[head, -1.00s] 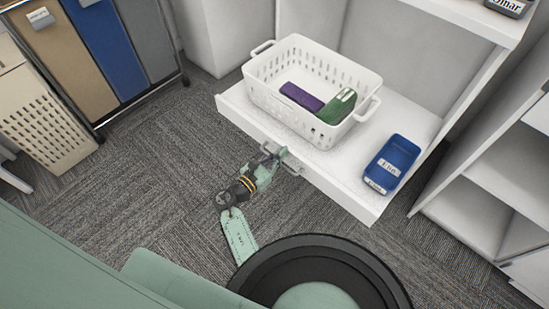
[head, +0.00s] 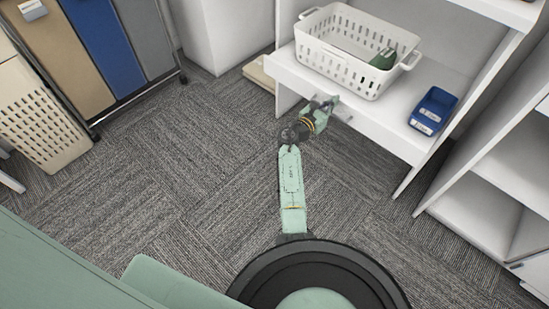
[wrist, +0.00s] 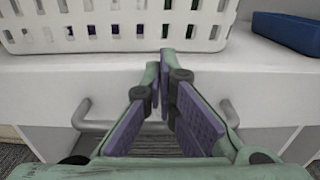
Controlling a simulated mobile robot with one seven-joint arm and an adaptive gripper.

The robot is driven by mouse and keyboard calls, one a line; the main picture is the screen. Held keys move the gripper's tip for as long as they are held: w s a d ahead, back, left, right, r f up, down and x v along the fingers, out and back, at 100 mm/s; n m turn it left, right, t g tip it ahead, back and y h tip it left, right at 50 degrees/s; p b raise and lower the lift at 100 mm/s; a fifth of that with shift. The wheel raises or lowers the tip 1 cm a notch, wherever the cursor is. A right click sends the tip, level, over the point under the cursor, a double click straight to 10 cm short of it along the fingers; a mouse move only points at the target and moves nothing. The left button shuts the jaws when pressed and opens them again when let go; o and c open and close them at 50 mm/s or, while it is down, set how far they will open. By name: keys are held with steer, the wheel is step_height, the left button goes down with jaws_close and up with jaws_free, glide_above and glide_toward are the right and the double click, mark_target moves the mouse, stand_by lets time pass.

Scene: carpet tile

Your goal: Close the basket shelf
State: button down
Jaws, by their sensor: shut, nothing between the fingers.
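The basket shelf (head: 376,124) is a white pull-out shelf in a white cabinet, and its front now sits about level with the cabinet sides. A white perforated basket (head: 345,62) stands on it, and its side also shows in the wrist view (wrist: 110,38). A metal bar handle (wrist: 95,124) is fixed to the shelf front (wrist: 60,92). My gripper (head: 328,103) is shut and empty at the shelf front, by the handle. In the wrist view the fingertips (wrist: 165,65) meet in front of the shelf face; whether they touch it I cannot tell.
A blue bin (head: 432,112) stands on the shelf right of the basket. A green item (head: 383,58) lies in the basket. Open white shelving (head: 500,190) stands at the right, a cart with coloured panels (head: 100,45) at the left. The carpet (head: 170,190) between is clear.

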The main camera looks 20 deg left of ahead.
mark_target(349, 87)
steer(key=b+x, duration=0.5)
steer(key=x, duration=0.4)
steer(key=shift+w+d+f, duration=0.1)
steer(key=shift+w+f, duration=0.1)
steer(key=shift+w, duration=0.05)
steer(key=shift+w+d+r, duration=0.1)
steer(key=shift+w+d, duration=0.05)
steer(key=shift+w, duration=0.25)
steer(key=shift+r, duration=0.2)
steer(key=shift+w+r, duration=0.1)
